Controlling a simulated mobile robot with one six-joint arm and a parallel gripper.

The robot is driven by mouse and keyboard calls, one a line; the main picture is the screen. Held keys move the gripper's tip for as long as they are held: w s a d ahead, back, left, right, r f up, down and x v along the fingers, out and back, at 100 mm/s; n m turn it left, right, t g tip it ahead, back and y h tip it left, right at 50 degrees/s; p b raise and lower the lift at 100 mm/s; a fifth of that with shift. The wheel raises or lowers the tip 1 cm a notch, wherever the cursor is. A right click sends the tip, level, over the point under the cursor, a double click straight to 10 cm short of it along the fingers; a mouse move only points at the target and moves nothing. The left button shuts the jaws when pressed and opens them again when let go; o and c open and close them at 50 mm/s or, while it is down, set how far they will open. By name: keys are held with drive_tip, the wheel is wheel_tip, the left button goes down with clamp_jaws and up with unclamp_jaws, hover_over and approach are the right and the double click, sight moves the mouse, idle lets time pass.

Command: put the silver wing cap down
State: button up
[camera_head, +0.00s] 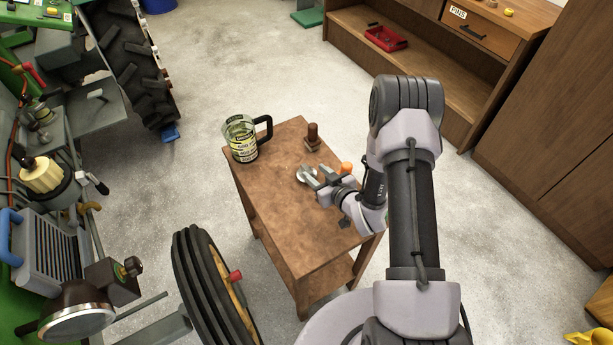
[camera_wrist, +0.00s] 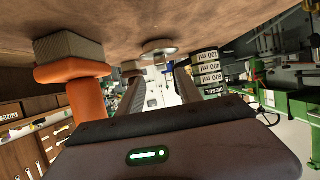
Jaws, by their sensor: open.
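The silver wing cap (camera_head: 303,175) lies on the top of the small brown wooden table (camera_head: 283,236), near its middle. In the wrist view the cap (camera_wrist: 158,48) shows as a shiny disc against the tabletop, just beyond the fingertips. My gripper (camera_head: 312,178) is low over the table, right at the cap. Its two fingers (camera_wrist: 158,82) are apart, with nothing clearly held between them. The fingers partly cover the cap in the head view, and I cannot tell whether they touch it. The cap's wings cannot be made out.
A jug with a black handle (camera_head: 241,139) stands at the table's far left corner. A brown bolt-like piece (camera_head: 312,140) stands at the far edge. An orange-handled item (camera_wrist: 88,100) is close beside my gripper. The table's near left part is clear. A tractor wheel (camera_head: 205,290) is left of it.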

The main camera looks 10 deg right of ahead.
sight(308, 170)
drive_tip(key=x, duration=0.1)
drive_tip(key=b+x, duration=0.1)
drive_tip(key=x, duration=0.1)
drive_tip(key=b+x, duration=0.1)
drive_tip(key=shift+w+a+f, duration=0.1)
drive_tip(key=shift+a+f, duration=0.25)
drive_tip(key=shift+f, duration=0.15)
drive_tip(key=shift+w+a, duration=0.1)
drive_tip(key=shift+w, duration=0.2)
clamp_jaws()
